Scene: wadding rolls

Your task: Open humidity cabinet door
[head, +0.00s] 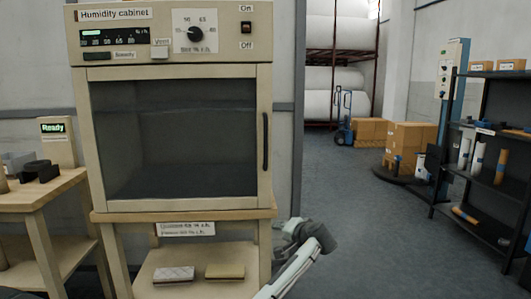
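The humidity cabinet (170,12) is a beige box on a wooden stand, left of centre in the head view. Its door (175,140) has a dark glass pane in a beige frame and looks closed. A dark vertical handle (266,142) is on the door's right side.
A wooden table with a "Ready" display (53,128) stands close on the left. The stand's lower shelf (215,255) holds two small pads. A dark shelf rack (447,150) is on the right; boxes (408,137) stand farther back. The floor (375,225) between is clear.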

